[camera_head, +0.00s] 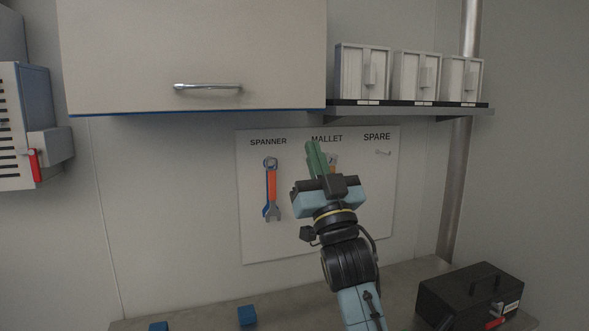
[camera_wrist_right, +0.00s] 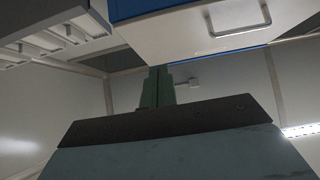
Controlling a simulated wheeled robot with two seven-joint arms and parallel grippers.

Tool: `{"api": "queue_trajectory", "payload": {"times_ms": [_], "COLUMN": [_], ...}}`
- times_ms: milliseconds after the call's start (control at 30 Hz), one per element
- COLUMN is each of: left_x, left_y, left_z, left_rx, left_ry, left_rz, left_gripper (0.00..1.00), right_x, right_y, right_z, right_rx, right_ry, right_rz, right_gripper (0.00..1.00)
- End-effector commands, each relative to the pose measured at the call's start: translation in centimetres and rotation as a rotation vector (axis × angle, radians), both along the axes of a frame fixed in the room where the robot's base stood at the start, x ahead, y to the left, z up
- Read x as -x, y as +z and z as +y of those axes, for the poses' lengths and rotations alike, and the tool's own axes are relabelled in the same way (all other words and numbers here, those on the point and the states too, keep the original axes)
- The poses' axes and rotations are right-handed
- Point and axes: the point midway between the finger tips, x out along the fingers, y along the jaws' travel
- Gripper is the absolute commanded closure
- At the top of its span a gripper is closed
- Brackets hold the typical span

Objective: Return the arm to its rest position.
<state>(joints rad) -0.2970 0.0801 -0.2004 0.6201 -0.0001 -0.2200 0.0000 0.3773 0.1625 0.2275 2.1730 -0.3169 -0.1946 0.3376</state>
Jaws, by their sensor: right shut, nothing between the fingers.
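My right arm reaches up in front of the wall panel in the head view. Its gripper (camera_head: 318,158) has green fingers that are shut together with nothing between them. The gripper covers much of the middle of the panel, below the word MALLET. The shut fingers also show in the right wrist view (camera_wrist_right: 157,88), pointing toward the cabinet and shelf. My left gripper is not in view.
A white tool panel (camera_head: 340,245) holds a spanner (camera_head: 270,190) at left; something behind my gripper is mostly hidden. A cabinet (camera_head: 190,55) and a shelf (camera_head: 410,110) with white bins overhang. A black toolbox (camera_head: 465,290) and blue blocks (camera_head: 247,316) sit on the bench.

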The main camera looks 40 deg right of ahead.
Motion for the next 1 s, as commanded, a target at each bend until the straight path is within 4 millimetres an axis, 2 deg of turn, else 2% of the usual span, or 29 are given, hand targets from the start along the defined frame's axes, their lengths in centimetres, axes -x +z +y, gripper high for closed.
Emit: {"api": "queue_trajectory", "payload": {"times_ms": [267, 367, 467, 567, 600, 667, 700, 800, 900, 1000], "left_x": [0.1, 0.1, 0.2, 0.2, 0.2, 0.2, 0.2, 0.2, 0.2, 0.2], "left_y": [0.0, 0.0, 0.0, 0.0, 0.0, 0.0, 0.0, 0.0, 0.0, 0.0], "left_z": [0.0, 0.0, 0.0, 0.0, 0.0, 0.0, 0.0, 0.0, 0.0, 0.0], "left_rx": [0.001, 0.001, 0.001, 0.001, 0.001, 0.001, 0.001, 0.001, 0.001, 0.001], "left_ry": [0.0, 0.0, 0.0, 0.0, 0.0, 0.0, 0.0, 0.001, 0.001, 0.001], "left_rz": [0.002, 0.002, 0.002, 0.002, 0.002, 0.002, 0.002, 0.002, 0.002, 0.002], "left_gripper": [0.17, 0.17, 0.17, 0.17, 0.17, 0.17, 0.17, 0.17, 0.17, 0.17], "right_x": [0.1, -0.6, -1.6, -1.9, -1.6, -0.7, 0.2, 3.4, 7.6, 11.9], "right_y": [-0.5, -2.8, -8.0, -15.3, -18.4, -22.8, -25.6, -32.4, -38.1, -42.3], "right_z": [0.1, 0.4, 1.3, 2.7, 3.4, 4.4, 5.1, 7.2, 9.1, 10.8], "right_rx": [-0.003, -0.022, -0.059, -0.1, -0.112, -0.129, -0.137, -0.151, -0.154, -0.15], "right_ry": [0.001, 0.005, 0.012, 0.023, 0.028, 0.039, 0.045, 0.07, 0.099, 0.13], "right_rz": [0.013, 0.095, 0.275, 0.522, 0.626, 0.78, 0.882, 1.133, 1.373, 1.578], "right_gripper": [1.0, 1.0, 1.0, 1.0, 1.0, 1.0, 1.0, 1.0, 1.0, 1.0]}}
